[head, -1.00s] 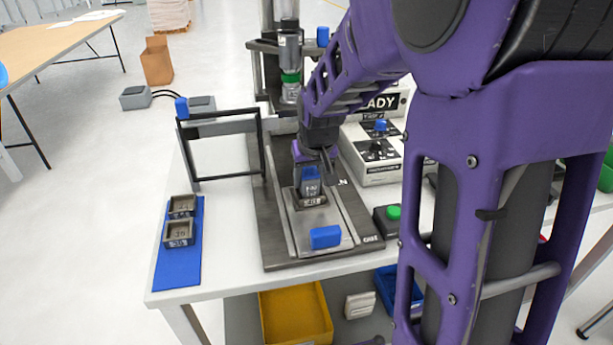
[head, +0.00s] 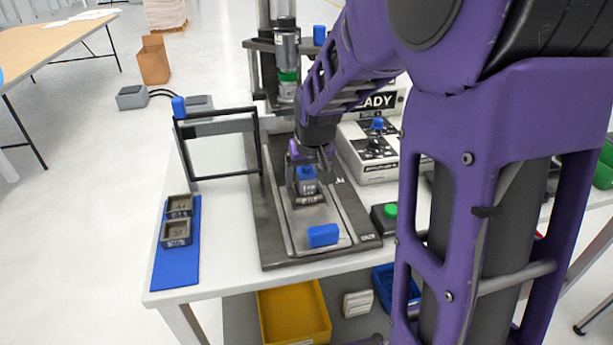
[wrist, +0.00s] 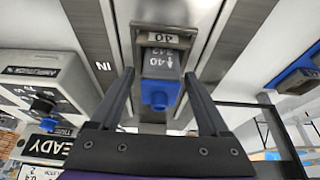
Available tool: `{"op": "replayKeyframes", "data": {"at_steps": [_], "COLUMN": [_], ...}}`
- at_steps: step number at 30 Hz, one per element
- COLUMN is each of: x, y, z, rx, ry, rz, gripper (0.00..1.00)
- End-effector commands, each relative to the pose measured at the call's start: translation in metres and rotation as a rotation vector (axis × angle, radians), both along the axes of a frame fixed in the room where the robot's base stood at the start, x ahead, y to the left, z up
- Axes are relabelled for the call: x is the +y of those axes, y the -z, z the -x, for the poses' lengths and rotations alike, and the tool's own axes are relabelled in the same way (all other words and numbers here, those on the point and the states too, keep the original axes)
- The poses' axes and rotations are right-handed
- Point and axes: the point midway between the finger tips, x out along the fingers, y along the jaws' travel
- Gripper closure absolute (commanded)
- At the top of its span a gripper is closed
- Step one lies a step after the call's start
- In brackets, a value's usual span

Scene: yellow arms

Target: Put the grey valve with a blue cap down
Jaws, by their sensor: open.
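The grey valve with a blue cap (head: 306,186) stands upright in a small nest (head: 308,199) on the metal plate of the press fixture. My gripper (wrist: 160,84) is open, with one dark finger on each side of the valve and visible gaps between. In the head view my gripper (head: 308,165) is over the valve, and the arm hides part of the area behind.
A blue block (head: 323,236) sits at the plate's front. Two grey holders (head: 178,219) stand on a blue mat (head: 176,268) at the left. A black frame (head: 218,148) rises left of the fixture. A control box (head: 376,148) and green button (head: 390,210) are at the right.

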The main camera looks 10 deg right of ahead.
Motion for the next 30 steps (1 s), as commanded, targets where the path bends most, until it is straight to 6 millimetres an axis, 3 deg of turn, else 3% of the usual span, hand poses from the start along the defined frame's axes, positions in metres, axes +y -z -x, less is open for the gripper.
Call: {"op": "replayKeyframes", "data": {"at_steps": [9,15,21,30], "x": [0.0,0.0,0.0,0.0], "y": [-0.064,-0.095,-0.11,-0.111], "z": [0.022,0.037,0.044,0.046], "rx": [-0.003,-0.002,-0.001,0.0], "ry": [0.001,0.0,0.0,0.0], "rz": [0.0,0.001,0.0,0.0], "gripper": [0.2,0.2,0.2,0.2]}}
